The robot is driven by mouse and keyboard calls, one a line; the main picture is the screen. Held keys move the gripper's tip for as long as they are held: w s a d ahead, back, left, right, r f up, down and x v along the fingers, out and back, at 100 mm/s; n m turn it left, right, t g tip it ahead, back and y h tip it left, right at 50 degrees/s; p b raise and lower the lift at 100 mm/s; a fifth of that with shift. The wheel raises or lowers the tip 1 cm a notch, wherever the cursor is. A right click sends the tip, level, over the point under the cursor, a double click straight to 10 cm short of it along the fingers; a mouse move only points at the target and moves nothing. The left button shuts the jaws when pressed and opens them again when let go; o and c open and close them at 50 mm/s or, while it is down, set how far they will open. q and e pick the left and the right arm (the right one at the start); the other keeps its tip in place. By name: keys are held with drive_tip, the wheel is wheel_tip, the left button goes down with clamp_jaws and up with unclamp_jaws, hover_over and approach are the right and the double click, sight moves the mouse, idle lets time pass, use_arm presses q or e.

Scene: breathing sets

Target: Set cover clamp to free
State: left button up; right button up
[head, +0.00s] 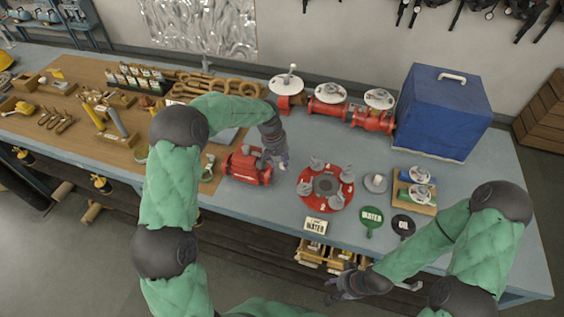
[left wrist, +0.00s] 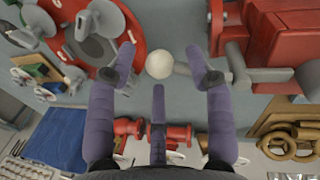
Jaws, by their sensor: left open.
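A red boxy unit (head: 246,168) sits on the bench just left of my left gripper (head: 279,150). In the left wrist view the red unit (left wrist: 285,45) is at the right, and a grey lever (left wrist: 190,70) sticks out from it, ending in a white ball knob (left wrist: 159,65). My left gripper is open, with its purple fingers spread on either side of the knob. Whether they touch it I cannot tell. No label for clamp positions is readable. My right gripper (head: 345,287) is low at the bench's front edge; its fingers are too small to judge.
A red round flange (head: 308,203) with several grey knobs lies right of my left gripper. Red valves with white handwheels (head: 328,92) and a blue box (head: 440,110) stand behind. Tools crowd the left.

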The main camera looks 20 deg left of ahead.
use_arm(q)
drive_tip(key=shift+w+d+f, duration=0.1)
drive_tip(key=shift+f, duration=0.45)
clamp_jaws()
